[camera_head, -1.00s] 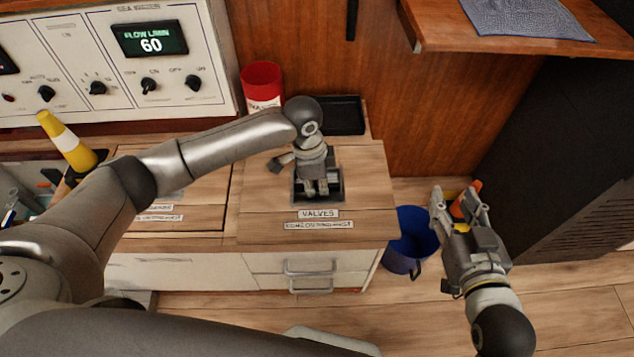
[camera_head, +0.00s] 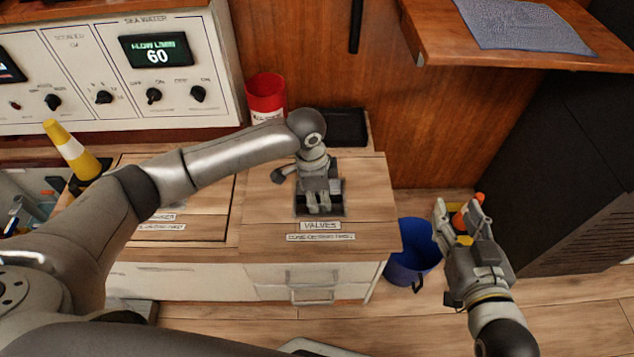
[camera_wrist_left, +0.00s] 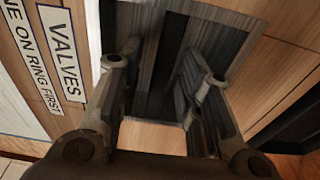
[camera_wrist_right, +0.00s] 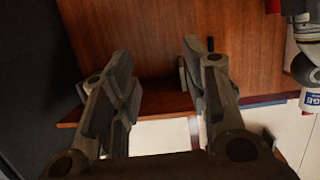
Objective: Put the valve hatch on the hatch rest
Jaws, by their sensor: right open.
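The wooden cabinet top has a panel (camera_head: 270,222) labelled VALVES, which I take to be the valve hatch. A dark rectangular recess with a grey frame is set in it; it also shows in the left wrist view (camera_wrist_left: 158,75). My left gripper (camera_head: 319,208) points down into this recess. In the left wrist view its fingers are apart, one on each side of the recess, with no object clearly held between them. My right gripper (camera_head: 457,207) is open and empty, out over the floor right of the cabinet. I cannot tell which thing is the hatch rest.
A red container (camera_head: 265,97) and a black tray (camera_head: 345,128) stand at the back. A yellow cone (camera_head: 72,150) stands left. A blue bucket (camera_head: 408,262) is on the floor beside the cabinet. A wooden shelf (camera_head: 430,45) with a blue-grey mat (camera_head: 522,25) juts out upper right.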

